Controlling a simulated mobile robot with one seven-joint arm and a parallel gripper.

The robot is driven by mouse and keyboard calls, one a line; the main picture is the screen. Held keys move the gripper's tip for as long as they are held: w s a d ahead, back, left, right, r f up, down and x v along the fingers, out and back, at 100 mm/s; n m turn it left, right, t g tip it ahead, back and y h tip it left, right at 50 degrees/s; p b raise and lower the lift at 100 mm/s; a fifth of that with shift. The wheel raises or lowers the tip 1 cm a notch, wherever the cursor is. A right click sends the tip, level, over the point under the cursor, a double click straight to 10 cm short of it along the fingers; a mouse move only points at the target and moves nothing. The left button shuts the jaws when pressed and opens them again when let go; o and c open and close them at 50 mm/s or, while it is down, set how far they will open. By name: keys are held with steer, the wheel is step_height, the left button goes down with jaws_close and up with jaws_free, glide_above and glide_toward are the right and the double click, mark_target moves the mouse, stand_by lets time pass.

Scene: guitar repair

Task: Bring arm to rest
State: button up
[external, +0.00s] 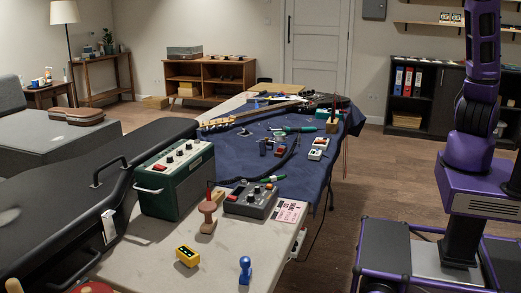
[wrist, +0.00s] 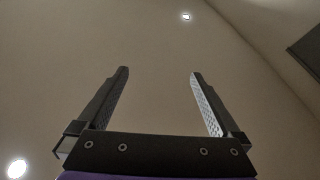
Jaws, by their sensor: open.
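My gripper (wrist: 160,75) is open and empty in the wrist view. Its two dark fingers stand wide apart. The wrist view looks up at a plain ceiling and wall with small lights, and no workshop item is between the fingers. In the external view my purple and black arm rises at the right, upright above my base. The gripper itself is out of the external picture, above or beyond its edge.
The long workbench (external: 250,248) stands left of my base, with a dark blue cloth (external: 222,148). On it are a green amplifier (external: 176,180), a grey pedal (external: 250,199), a yellow pedal (external: 188,256) and a blue stamp-like object (external: 245,270). Bare floor (external: 350,190) lies between bench and base.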

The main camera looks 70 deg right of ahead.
steer(key=s+d+r+m+t+h, duration=0.1)
steer(key=d+r+m+t+h, duration=0.25)
steer(key=d, duration=0.55)
steer(key=s+d+r+m+h, duration=0.2)
steer(key=d+m+h, duration=0.3)
steer(key=d, duration=0.5)
steer(key=s+d+r+m+t+h, duration=0.1)
steer(key=d+r+m+t+h, duration=0.15)
steer(key=d+m, duration=0.45)
steer(key=s+d+f+n+g+p, duration=0.15)
steer(key=f+g, duration=0.25)
steer(key=f, duration=0.6)
steer(key=d+f+n+g, duration=0.1)
steer(key=d+f+g, duration=0.25)
steer(key=f, duration=0.55)
steer(key=s+a+f+n+g, duration=0.2)
steer(key=s+a+f+g, duration=0.1)
steer(key=s+f, duration=0.6)
steer(key=s+a+f+n+g, duration=0.2)
steer(key=s+a+f+g, duration=0.2)
steer(key=s+f, duration=0.6)
steer(key=s+a+f+n+g, duration=0.1)
steer(key=s+a+f+g, duration=0.3)
steer(key=s+f, duration=0.6)
steer(key=shift+s+a+f+n+g, duration=0.2)
steer(key=shift+f+n+g, duration=0.25)
steer(key=shift+g, duration=0.6)
